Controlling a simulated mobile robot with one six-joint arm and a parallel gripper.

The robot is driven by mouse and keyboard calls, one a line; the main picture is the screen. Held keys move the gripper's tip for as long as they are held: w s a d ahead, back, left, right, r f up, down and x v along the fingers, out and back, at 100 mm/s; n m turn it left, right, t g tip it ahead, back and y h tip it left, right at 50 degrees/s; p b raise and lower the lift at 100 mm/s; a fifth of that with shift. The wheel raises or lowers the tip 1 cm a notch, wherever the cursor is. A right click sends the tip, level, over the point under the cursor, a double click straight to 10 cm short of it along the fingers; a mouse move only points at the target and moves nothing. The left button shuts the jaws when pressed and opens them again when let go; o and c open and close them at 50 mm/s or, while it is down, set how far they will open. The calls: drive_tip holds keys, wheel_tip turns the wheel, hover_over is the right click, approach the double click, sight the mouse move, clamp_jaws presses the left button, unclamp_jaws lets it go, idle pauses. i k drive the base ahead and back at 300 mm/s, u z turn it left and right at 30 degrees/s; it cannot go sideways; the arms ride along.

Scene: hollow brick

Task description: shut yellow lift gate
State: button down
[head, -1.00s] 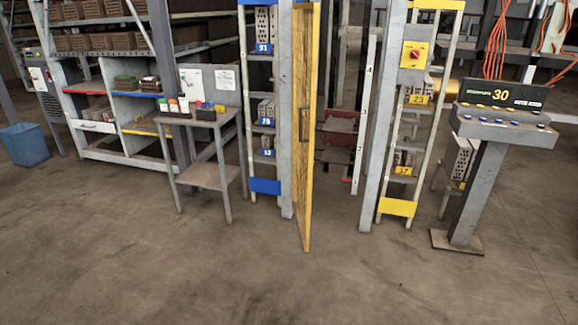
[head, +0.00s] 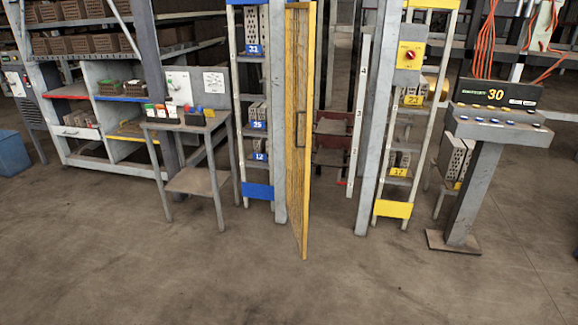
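The yellow lift gate (head: 296,130) shows in the head view, just right of the middle. It stands open, swung out toward me from the grey post (head: 280,110) on its left, and I see it nearly edge-on. A dark handle (head: 301,129) sits at about mid height on it. The opening to its right, up to the other grey post (head: 378,120), is uncovered, and a dark red carriage (head: 331,150) shows inside. My gripper is not in view.
A small grey table (head: 190,182) with small coloured items stands to the left. A blue-marked rack (head: 257,192) and a yellow-marked rack (head: 393,209) flank the opening. A control console (head: 470,190) reading 30 stands on the right. The concrete floor in front is clear.

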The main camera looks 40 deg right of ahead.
sight(312, 5)
drive_tip(key=u, duration=0.25)
drive_tip(key=i, duration=1.2)
drive_tip(key=z, duration=0.15)
